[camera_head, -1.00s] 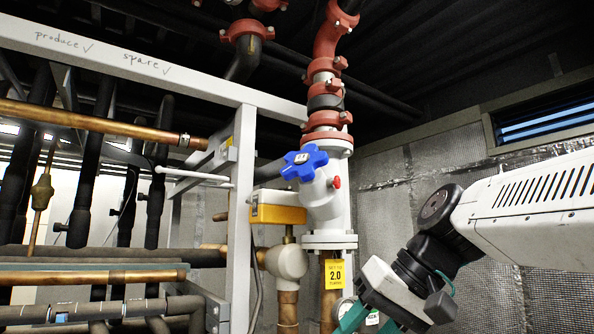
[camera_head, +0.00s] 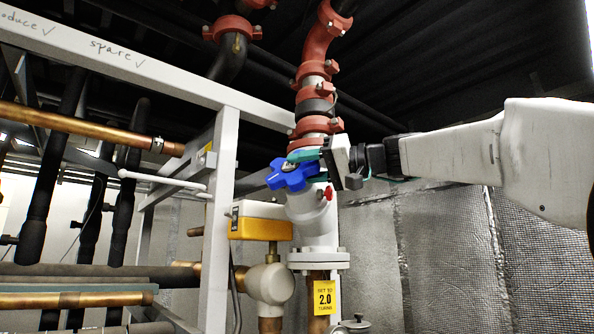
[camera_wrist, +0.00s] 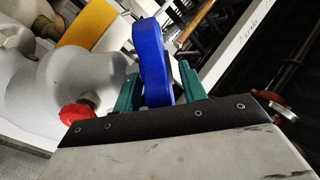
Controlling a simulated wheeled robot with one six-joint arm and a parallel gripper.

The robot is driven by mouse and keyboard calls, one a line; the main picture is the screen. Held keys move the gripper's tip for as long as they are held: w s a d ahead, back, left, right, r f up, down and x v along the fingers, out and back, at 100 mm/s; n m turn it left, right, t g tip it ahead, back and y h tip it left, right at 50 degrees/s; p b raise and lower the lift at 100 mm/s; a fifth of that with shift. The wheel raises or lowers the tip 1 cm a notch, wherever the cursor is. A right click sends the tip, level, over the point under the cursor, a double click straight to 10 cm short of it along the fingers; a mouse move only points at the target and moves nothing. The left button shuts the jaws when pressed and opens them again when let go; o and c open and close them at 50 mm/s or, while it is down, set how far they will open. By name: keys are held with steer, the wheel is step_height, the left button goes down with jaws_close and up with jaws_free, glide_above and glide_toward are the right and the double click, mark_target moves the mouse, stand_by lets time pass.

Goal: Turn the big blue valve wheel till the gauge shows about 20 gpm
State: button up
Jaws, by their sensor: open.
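The blue valve wheel (camera_head: 291,175) is a lobed handwheel on the white valve body (camera_head: 318,215), in the middle of the head view. My gripper (camera_head: 306,155) is at the wheel's upper right side. In the wrist view the blue wheel (camera_wrist: 152,62) stands edge-on between the two green fingers of my gripper (camera_wrist: 157,88). The fingers are open, one on each side of a lobe, with a visible gap at least on the right. No gauge face is readable; a small round part (camera_head: 350,326) shows at the bottom edge of the head view.
A red knob (camera_head: 328,192) sits on the valve body, and it shows close to my gripper in the wrist view (camera_wrist: 76,113). A yellow box (camera_head: 260,220) is below left of the wheel. A grey frame post (camera_head: 220,200) stands to the left.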

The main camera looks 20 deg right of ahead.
steer(key=shift+w+a, duration=0.5)
steer(key=shift+w, duration=0.05)
jaws_close()
steer(key=g, duration=0.2)
steer(key=n+g, duration=0.1)
steer(key=n+g+h, duration=0.1)
steer(key=g, duration=0.1)
steer(key=shift+w+r+g, duration=0.25)
steer(key=shift+r+g, duration=0.05)
steer(key=shift+w+r+n+g+h, duration=0.1)
steer(key=shift+r+n+g+h, duration=0.15)
steer(key=shift+g, duration=0.25)
steer(key=shift+w+n+g+h, duration=0.1)
steer(key=shift+n+g+h, duration=0.05)
steer(key=shift+n+g, duration=0.3)
